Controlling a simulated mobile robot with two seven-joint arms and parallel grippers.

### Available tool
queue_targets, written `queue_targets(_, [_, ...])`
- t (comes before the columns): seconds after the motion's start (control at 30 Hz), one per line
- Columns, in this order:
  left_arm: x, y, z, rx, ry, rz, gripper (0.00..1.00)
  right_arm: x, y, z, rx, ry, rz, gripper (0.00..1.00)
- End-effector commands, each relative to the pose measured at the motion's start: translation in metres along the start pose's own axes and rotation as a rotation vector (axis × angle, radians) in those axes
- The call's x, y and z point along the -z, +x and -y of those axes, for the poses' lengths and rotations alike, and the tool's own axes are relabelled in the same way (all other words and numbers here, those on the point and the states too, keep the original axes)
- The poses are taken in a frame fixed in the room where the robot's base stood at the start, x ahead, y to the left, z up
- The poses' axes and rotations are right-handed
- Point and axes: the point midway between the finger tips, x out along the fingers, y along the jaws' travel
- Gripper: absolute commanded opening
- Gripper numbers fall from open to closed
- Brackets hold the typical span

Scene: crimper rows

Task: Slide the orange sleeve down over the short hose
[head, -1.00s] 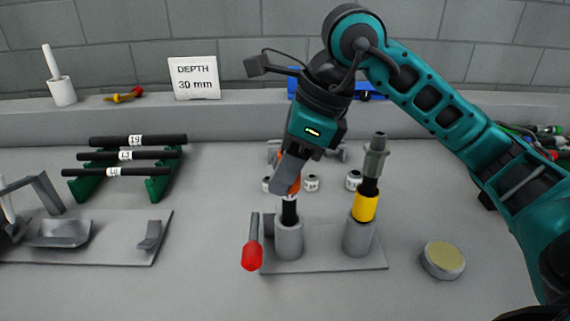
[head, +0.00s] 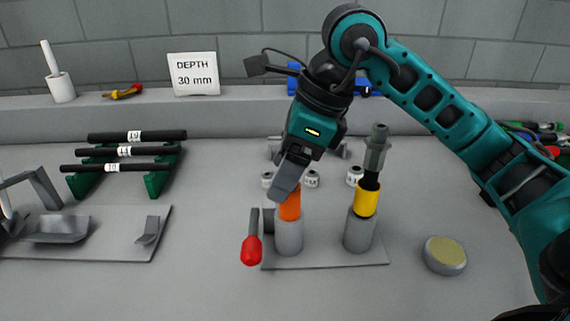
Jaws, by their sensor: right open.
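The orange sleeve (head: 290,207) stands upright around the short hose in the left grey cup of a grey base plate (head: 325,259). Its lower end is at the cup's rim, and no black hose shows between them. My right gripper (head: 286,187) is open, pointing down at the sleeve's upper end. Its near finger hides the top of the sleeve and the hose's top end. I cannot tell whether the fingers touch the sleeve. My left gripper is not in view.
A taller black hose with a yellow sleeve (head: 367,199) and a grey fitting (head: 376,150) stands in the right cup. A red-ended tool (head: 251,250) is close left. A round yellow-topped disc (head: 445,254) lies right. Several black rods rest on a green rack (head: 77,185).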

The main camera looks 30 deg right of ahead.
Motion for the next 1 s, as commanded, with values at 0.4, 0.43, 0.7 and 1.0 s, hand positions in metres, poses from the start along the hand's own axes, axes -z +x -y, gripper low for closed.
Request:
queue_targets(0.4, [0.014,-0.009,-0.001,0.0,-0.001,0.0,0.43,-0.001,-0.066,0.001,0.005,0.002,0.002,0.71])
queue_targets(0.43, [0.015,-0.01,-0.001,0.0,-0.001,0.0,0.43,-0.002,-0.073,0.001,0.004,0.002,0.003,0.71])
queue_targets(0.7, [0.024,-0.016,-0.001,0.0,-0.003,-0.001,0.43,-0.001,-0.119,0.0,0.003,0.001,0.002,0.71])
queue_targets(1.0, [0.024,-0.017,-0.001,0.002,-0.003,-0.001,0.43,0.0,-0.13,0.0,0.001,0.0,0.0,0.71])
